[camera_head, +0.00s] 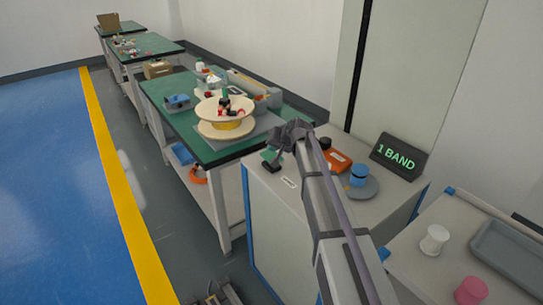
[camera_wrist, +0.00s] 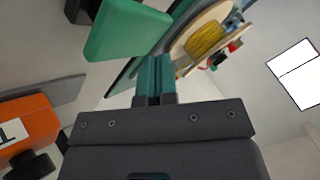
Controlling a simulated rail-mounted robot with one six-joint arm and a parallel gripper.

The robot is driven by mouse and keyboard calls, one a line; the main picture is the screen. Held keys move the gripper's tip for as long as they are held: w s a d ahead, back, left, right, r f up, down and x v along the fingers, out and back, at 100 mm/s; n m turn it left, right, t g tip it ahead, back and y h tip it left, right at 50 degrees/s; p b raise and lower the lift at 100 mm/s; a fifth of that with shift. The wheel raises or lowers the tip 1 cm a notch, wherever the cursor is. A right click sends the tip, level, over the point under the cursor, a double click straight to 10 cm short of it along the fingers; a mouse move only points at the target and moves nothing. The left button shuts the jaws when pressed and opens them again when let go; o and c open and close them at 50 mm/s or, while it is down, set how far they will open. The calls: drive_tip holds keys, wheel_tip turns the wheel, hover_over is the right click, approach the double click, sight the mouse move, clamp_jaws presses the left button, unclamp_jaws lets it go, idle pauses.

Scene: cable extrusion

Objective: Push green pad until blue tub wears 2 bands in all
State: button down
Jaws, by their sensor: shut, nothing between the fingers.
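The green pad (camera_head: 271,156) stands on a dark base at the near left of the cabinet top. It shows large in the wrist view (camera_wrist: 125,28). My gripper (camera_head: 284,137) is shut and empty, close to the pad; the wrist view shows its fingertips (camera_wrist: 155,58) just beside the pad's edge. I cannot tell whether they touch. The blue tub (camera_head: 358,175) sits on a round grey plate (camera_head: 366,190) to the right. A thin dark line crosses the tub, too small to identify. A dark sign (camera_head: 398,158) behind it reads "1 BAND" in green.
An orange device (camera_head: 337,161) with a dark knob stands between pad and tub; it also shows in the wrist view (camera_wrist: 28,128). A green-topped bench (camera_head: 222,153) with a large spool (camera_head: 226,112) lies beyond. A side table with white and pink spools (camera_head: 471,290) is at the right.

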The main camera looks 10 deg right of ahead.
sight(272, 154)
drive_tip(key=shift+f+b, duration=0.45)
drive_tip(key=shift+f+b, duration=1.3)
drive_tip(key=shift+b, duration=0.05)
idle(1.1)
drive_tip(key=shift+r+p, duration=1.8)
drive_tip(key=shift+p, duration=0.05)
wheel_tip(272, 154, up, 5)
drive_tip(key=p, duration=0.5)
drive_tip(key=shift+r, duration=0.1)
